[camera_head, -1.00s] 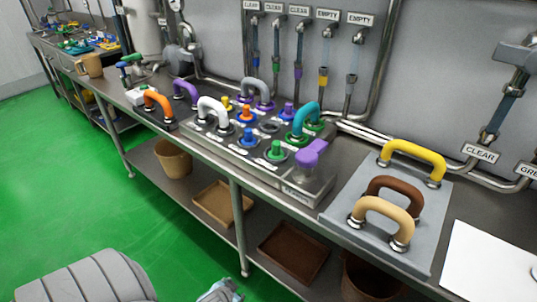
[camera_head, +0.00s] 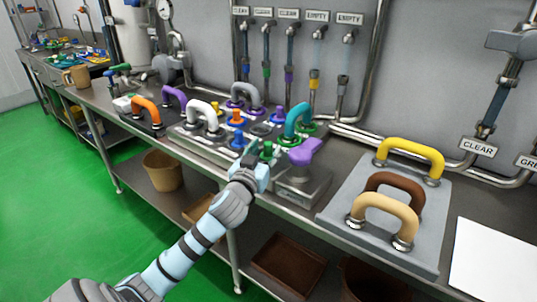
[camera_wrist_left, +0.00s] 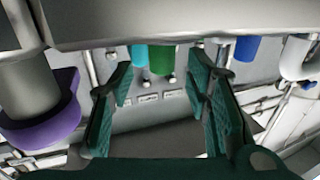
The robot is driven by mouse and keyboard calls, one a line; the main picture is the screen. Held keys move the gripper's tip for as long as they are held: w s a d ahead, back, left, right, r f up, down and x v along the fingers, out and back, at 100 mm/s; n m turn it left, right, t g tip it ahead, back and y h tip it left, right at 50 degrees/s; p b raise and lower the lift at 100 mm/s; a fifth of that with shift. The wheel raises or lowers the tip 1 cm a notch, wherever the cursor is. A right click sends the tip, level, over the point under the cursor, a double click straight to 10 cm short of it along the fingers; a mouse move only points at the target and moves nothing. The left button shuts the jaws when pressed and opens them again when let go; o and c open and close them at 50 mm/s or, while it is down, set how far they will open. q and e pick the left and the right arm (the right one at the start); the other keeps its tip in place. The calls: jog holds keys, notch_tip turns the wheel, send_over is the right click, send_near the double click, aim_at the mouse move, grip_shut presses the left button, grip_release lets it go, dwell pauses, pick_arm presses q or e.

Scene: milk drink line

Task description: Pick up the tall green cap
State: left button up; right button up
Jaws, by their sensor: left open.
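The tall green cap (camera_head: 267,150) stands upright on the metal panel in the head view, its lower part hidden by my left gripper. In the left wrist view, a green cylinder (camera_wrist_left: 161,58) shows beyond and between the two fingers, beside a teal one (camera_wrist_left: 139,54). My left gripper (camera_head: 261,168) is at the front edge of the panel, close in front of the cap. Its fingers (camera_wrist_left: 163,78) are apart with nothing between them. I cannot tell whether a finger touches the cap. My right gripper is not in view.
A purple-topped part (camera_head: 305,152) stands right of the gripper, and a blue cap (camera_head: 238,139) stands left of it. A teal handle (camera_head: 298,118) rises behind. A grey board (camera_head: 340,215) with yellow, brown and tan handles lies further right. The lower shelf holds brown trays.

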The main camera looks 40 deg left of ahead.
aim_at(267, 147)
pick_arm(q)
jog(key=x, duration=0.3)
jog(key=shift+w+a+f, duration=0.1)
jog(key=shift+w+a, duration=0.05)
jog(key=shift+w, duration=0.2)
jog(key=shift+s, duration=0.1)
grip_shut()
